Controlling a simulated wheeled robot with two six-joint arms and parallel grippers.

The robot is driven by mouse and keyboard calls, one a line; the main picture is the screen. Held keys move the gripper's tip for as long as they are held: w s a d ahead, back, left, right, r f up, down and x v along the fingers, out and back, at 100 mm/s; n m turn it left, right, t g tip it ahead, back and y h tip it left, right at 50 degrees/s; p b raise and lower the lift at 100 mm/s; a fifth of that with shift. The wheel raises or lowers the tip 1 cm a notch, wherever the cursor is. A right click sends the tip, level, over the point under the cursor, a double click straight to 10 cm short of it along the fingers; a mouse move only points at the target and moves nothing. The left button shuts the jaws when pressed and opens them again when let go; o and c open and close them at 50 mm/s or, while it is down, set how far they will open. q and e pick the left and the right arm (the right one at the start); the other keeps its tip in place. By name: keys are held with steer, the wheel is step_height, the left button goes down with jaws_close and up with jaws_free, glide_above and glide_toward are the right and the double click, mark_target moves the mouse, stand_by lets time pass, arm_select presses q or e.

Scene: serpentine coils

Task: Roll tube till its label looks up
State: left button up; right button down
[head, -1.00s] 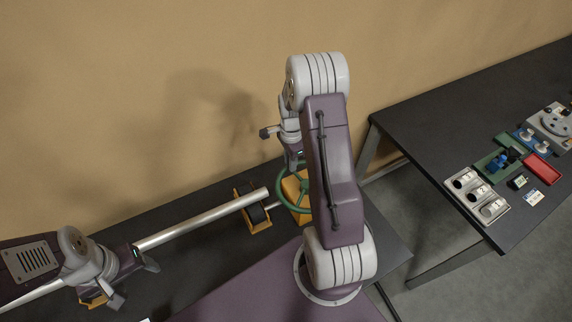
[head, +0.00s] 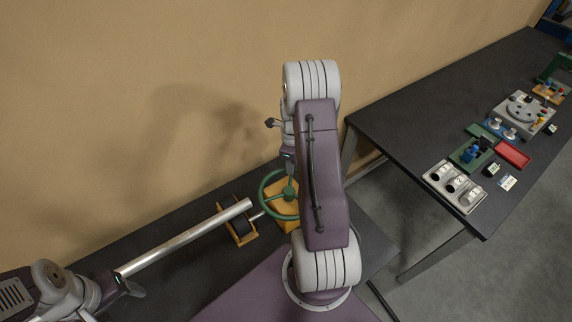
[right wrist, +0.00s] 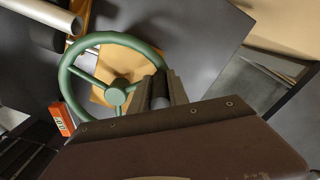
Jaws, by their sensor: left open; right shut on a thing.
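The tube (head: 185,239) is a plain silver pipe lying slantwise at the left in the head view. Its right end rests by a black roller on an orange stand (head: 240,236). I see no label on its visible side. A green handwheel (head: 264,205) stands beside that end, and shows large in the right wrist view (right wrist: 68,83).
A second dark table (head: 400,125) at the right holds a grey tray (head: 428,178), a red tray (head: 513,154) and several small parts. A gap with grey floor separates the tables. A small orange box (right wrist: 61,119) shows in the right wrist view.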

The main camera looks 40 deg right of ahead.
steer(key=shift+s+d+m, duration=0.15)
steer(key=shift+m, duration=0.15)
steer(key=shift+s+d, duration=0.15)
steer(key=shift+s, duration=0.05)
steer(key=shift+s+d, duration=0.1)
steer(key=shift+s, duration=0.1)
steer(key=c, duration=1.3)
jaws_free()
step_height(320, 180, up, 9)
steer(key=shift+r+b, duration=0.1)
steer(key=shift+b, duration=0.9)
